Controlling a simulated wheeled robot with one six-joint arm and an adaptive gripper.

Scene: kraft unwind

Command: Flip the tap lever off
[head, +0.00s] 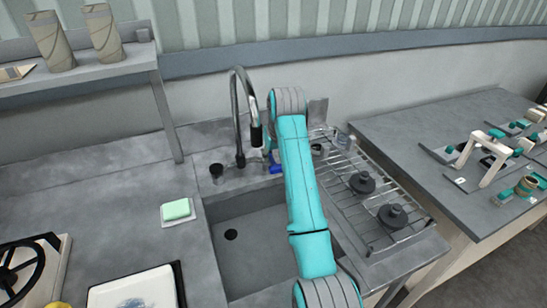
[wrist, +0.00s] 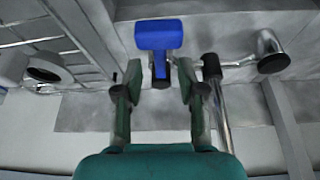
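The tap (head: 239,112) is a dark gooseneck pipe rising behind the sink. Its blue lever (head: 276,169) shows beside my arm at the back of the sink. In the wrist view the blue lever (wrist: 158,35) has a wide head and a narrow stem pointing toward my gripper (wrist: 159,76). My gripper is open, with one finger on each side of the stem and visible gaps between. The tap pipe (wrist: 221,112) runs just right of the right finger. In the head view my arm hides most of the gripper.
The sink basin (head: 232,262) lies below my arm. A green sponge (head: 176,209) sits left of it. A wire rack (head: 372,215) with dark round pieces is on the right. The left counter has free room.

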